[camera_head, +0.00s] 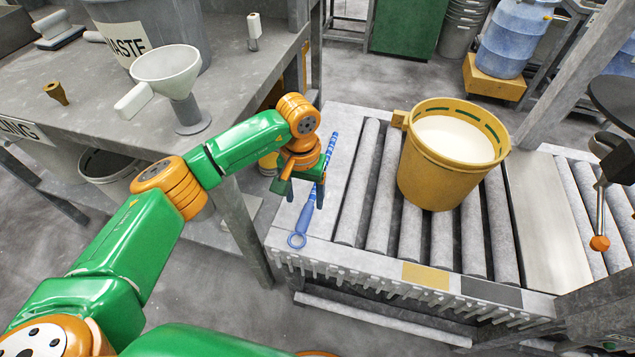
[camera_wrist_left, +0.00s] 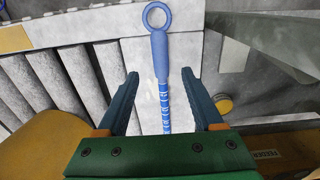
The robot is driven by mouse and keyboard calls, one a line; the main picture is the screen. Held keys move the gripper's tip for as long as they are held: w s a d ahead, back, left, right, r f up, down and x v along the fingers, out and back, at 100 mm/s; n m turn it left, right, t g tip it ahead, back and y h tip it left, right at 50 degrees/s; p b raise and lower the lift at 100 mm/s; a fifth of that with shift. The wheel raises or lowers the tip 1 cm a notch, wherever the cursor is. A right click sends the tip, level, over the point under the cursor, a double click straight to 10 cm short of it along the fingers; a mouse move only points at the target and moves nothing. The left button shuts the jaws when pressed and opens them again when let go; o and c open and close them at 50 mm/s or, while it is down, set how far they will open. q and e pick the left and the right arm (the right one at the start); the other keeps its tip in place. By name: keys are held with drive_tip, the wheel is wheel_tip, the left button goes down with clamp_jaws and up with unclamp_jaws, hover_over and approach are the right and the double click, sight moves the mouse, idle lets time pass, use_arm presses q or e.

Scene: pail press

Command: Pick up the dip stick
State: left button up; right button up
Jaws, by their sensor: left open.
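The dip stick is a long blue rod (camera_head: 309,213) with white marks and a ring at one end. It lies along the left edge of the roller conveyor in the head view, its ring toward the front. My left gripper (camera_head: 301,195) is open above it. In the left wrist view the dip stick (camera_wrist_left: 163,80) runs between the two open fingers of my left gripper (camera_wrist_left: 160,80), ring at the top. The fingers do not appear to touch it. Its lower end is hidden behind the gripper body. My right gripper is not in view.
A yellow pail (camera_head: 421,170) with white contents stands on the roller conveyor (camera_head: 410,225). A grey table (camera_head: 95,105) at left holds a white funnel (camera_head: 168,66) and a waste bin (camera_head: 160,30). A lever with an orange knob (camera_head: 600,243) hangs at right.

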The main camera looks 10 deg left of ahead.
sight(305, 214)
use_arm(q)
wheel_tip(305, 214, down, 2)
drive_tip(key=shift+a+b, duration=0.1)
drive_tip(key=shift+b, duration=0.35)
wheel_tip(305, 214, down, 4)
drive_tip(key=b, duration=0.2)
drive_tip(key=shift+b, duration=0.4)
drive_tip(key=shift+f, duration=0.45)
drive_tip(key=shift+r, duration=0.1)
drive_tip(key=c, duration=0.9)
clamp_jaws()
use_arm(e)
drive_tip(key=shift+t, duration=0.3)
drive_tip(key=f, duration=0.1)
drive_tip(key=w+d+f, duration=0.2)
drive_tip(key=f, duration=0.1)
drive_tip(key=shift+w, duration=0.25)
